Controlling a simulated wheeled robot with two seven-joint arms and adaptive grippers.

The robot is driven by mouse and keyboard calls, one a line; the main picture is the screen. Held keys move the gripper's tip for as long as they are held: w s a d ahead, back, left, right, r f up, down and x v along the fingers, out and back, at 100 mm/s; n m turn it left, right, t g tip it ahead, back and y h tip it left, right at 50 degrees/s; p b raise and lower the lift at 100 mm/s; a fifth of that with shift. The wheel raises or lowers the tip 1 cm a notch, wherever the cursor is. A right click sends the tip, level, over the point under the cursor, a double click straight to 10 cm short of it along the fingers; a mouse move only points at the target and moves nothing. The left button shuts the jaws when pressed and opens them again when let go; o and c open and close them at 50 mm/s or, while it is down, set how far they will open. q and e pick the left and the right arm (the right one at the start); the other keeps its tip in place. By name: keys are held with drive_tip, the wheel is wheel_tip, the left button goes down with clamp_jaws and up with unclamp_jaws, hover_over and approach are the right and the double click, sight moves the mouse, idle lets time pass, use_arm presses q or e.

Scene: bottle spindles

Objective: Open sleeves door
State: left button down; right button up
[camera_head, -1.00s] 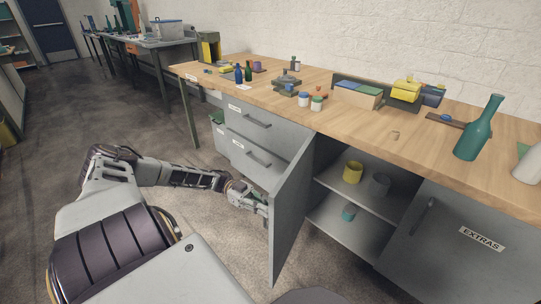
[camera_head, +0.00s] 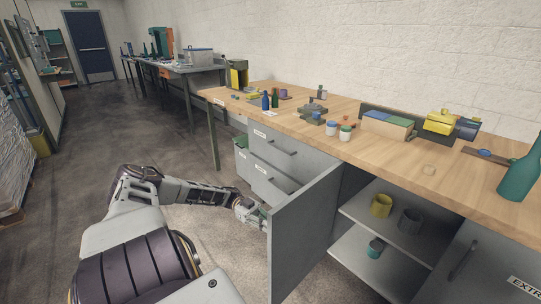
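A grey cabinet door (camera_head: 305,230) under the wooden workbench stands swung wide open, seen almost face on at its inner side. Behind it the two-shelf compartment shows a yellow cup (camera_head: 381,205), a grey cup (camera_head: 410,220) and a teal cup (camera_head: 375,248). My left gripper (camera_head: 262,222) is at the door's outer left edge, partly hidden behind the door. Its fingertips and the door's handle cannot be seen, so I cannot tell whether it grips anything. My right gripper is not in view.
Drawers (camera_head: 270,155) are left of the open door. A second door labelled EXTRAS (camera_head: 478,270) is shut at the right. The benchtop (camera_head: 400,170) holds bottles, jars and boxes, with a large teal bottle (camera_head: 522,175) at the right.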

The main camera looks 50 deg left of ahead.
use_arm(q)
drive_tip(key=c, duration=1.5)
unclamp_jaws()
drive_tip(key=a, duration=0.4)
drive_tip(key=s+a, duration=0.1)
drive_tip(key=a, duration=0.2)
drive_tip(key=s+a, duration=0.1)
drive_tip(key=a, duration=0.3)
drive_tip(key=shift+s+a, duration=0.2)
drive_tip(key=shift+a, duration=0.1)
drive_tip(key=shift+s+f, duration=0.1)
